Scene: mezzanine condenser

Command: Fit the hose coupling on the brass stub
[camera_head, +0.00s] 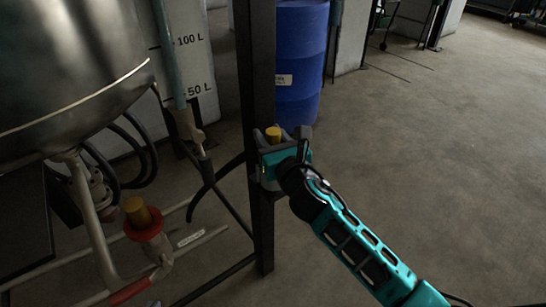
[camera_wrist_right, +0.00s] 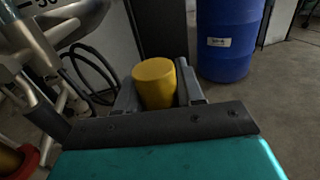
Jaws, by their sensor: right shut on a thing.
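My right gripper (camera_head: 274,142) is in front of the dark upright post, shut on a yellow cylinder, which I take to be the hose coupling (camera_head: 273,133). In the right wrist view the coupling (camera_wrist_right: 154,83) stands between the two grey fingers; its lower part is hidden. The brass stub (camera_head: 136,209) sticks up from a red collar (camera_head: 148,224) on the pipework at lower left, well to the left of the gripper and apart from the coupling. The stub also shows at the left edge of the wrist view (camera_wrist_right: 10,160). My left gripper is not in view.
The dark post (camera_head: 258,70) stands right beside the gripper. A steel tank (camera_head: 65,65) overhangs the pipes at left. A black hose (camera_head: 210,180) curves toward the gripper; I cannot tell whether it joins the coupling. A blue drum (camera_head: 298,65) stands behind. The floor at right is clear.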

